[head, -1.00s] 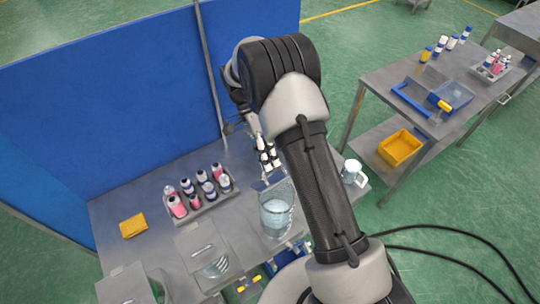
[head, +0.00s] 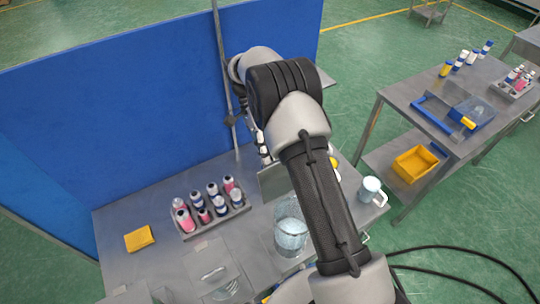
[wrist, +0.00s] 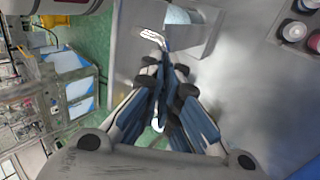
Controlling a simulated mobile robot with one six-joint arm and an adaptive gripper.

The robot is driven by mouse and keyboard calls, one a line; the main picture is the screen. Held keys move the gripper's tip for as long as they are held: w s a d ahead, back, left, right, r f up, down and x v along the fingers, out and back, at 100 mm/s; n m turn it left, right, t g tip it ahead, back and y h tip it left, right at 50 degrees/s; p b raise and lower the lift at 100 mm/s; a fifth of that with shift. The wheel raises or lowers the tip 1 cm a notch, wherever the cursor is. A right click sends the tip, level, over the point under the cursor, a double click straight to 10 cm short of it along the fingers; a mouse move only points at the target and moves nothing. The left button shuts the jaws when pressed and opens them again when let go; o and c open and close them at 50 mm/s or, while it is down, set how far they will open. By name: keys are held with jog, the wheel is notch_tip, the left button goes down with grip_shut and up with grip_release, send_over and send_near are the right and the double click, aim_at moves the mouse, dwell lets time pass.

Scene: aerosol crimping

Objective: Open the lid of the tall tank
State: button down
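The tall tank (head: 290,238) is a clear cylinder with pale liquid in it, on the grey table in the head view, partly behind my arm. Its grey square lid (head: 273,182) stands raised, nearly upright, behind the open top. In the wrist view the lid (wrist: 205,28) is seen steeply, with a pale handle (wrist: 152,36) at its left side. My gripper (wrist: 166,68) has its fingers drawn together, tips close to the handle. I cannot tell whether the handle is between them. In the head view, my gripper (head: 264,150) is mostly hidden by my arm.
A rack of cans (head: 210,206) stands left of the tank, a yellow cloth (head: 139,239) farther left. A lower lidded container (head: 212,274) is near the front. A blue partition (head: 110,110) closes the back.

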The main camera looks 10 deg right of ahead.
notch_tip(320, 180, down, 3)
jog(key=shift+s+r+g, duration=0.1)
jog(key=shift+r+g, duration=0.05)
jog(key=shift+g, duration=0.45)
jog(key=c, duration=2)
grip_release()
jog(key=shift+a, duration=0.1)
jog(key=o, duration=0.3)
jog(key=shift+r, duration=0.15)
jog(key=shift+s, duration=0.1)
jog(key=shift+d, duration=0.2)
